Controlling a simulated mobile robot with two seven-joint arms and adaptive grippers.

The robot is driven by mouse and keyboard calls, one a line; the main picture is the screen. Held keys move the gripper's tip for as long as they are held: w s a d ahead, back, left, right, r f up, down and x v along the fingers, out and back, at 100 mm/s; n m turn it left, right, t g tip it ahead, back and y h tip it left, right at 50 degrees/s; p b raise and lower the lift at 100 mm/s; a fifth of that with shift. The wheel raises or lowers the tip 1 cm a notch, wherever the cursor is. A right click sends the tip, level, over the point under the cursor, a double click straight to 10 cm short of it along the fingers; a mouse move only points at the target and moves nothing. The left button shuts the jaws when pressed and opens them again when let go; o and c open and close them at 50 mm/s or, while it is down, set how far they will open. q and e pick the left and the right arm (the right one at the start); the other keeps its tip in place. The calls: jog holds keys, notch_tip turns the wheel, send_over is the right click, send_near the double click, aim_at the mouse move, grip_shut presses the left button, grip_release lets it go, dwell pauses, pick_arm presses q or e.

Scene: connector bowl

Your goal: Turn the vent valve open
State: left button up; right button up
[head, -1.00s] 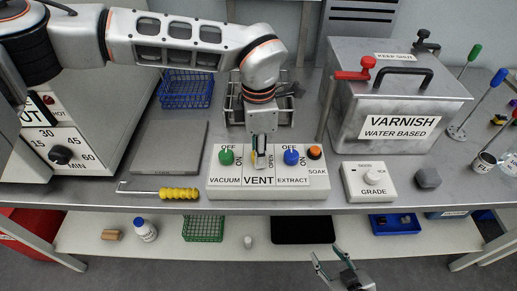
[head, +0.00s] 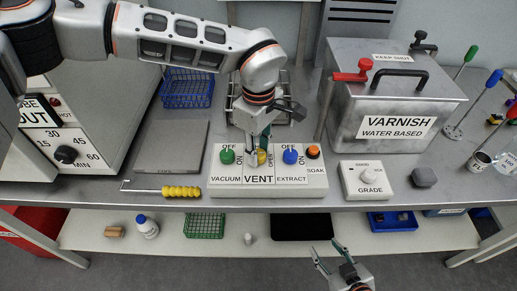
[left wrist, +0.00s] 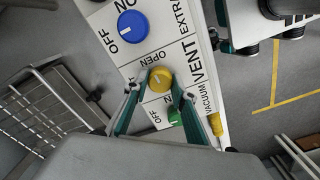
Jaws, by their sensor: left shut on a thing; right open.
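The vent valve is a yellow round knob (left wrist: 161,79) on the white control panel (head: 222,192), between a green knob (head: 227,157) and a blue knob (head: 290,157). In the head view the yellow knob (head: 262,158) is partly hidden by my left gripper (head: 259,160). In the left wrist view the left gripper's fingertips (left wrist: 157,88) are shut on the yellow knob, one on each side. The word OPEN is printed beside the knob; its exact pointer direction is hard to read. My right gripper (head: 327,250) is open and empty in front of the table.
An orange SOAK button (head: 313,152) is at the panel's right end. A white GRADE dial box (head: 366,182) and a steel varnish tank (head: 345,120) stand to the right. A yellow-handled tool (head: 180,191) and a grey plate (head: 168,150) lie left. A wire basket stands behind the panel.

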aim_at(259, 153)
pick_arm(q)
jog(key=shift+m, duration=0.3)
dwell(0.4)
jog(key=o, duration=1.1)
notch_tip(259, 153, up, 12)
jog(key=shift+r, duration=0.1)
